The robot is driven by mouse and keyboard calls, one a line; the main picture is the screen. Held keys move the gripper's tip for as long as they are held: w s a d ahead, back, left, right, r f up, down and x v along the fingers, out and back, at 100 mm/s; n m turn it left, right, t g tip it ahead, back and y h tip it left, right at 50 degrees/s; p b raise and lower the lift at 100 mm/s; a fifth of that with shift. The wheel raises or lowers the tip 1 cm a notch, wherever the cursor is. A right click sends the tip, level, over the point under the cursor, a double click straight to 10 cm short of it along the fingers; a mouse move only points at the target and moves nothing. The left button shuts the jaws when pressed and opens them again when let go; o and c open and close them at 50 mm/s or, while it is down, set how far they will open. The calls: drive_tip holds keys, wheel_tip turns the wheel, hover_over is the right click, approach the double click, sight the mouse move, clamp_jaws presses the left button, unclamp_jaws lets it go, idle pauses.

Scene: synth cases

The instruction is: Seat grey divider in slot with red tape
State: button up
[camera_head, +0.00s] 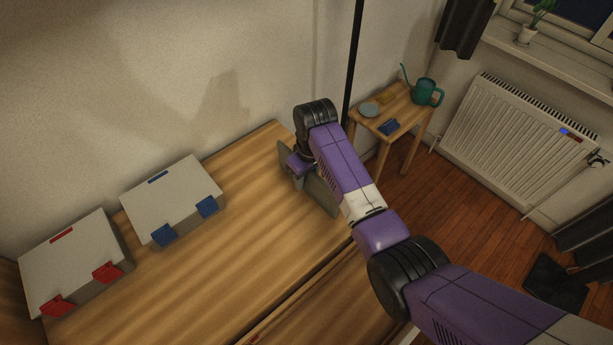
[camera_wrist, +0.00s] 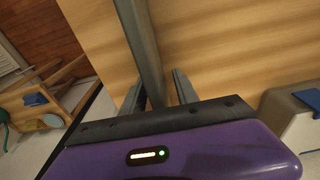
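The grey divider (camera_head: 322,194) is a flat panel at the right end of the table, partly hidden behind my arm. In the wrist view the grey divider (camera_wrist: 141,45) shows nearly edge-on, running up from between the fingers. My gripper (camera_wrist: 158,95) is shut on it. In the head view my gripper (camera_head: 298,165) is mostly hidden by the wrist. Two grey cases stand at the left of the table, lids down: one with red latches and a red strip (camera_head: 75,262), one with blue latches and a blue strip (camera_head: 172,200). No slot with red tape is visible.
The wooden table (camera_head: 250,250) is bare between the cases and my gripper. A wall runs along its back. A small side table (camera_head: 401,109) beyond its right end carries a teal watering can (camera_head: 425,92), a dish and a blue item. A radiator (camera_head: 515,140) is at right.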

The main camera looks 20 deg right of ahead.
drive_tip(key=shift+f, duration=0.15)
drive_tip(key=shift+c, duration=0.3)
clamp_jaws()
wheel_tip(320, 180, up, 20)
drive_tip(key=p, duration=0.2)
drive_tip(key=shift+w+p, duration=0.2)
drive_tip(key=shift+p, duration=0.1)
drive_tip(key=shift+s, duration=0.1)
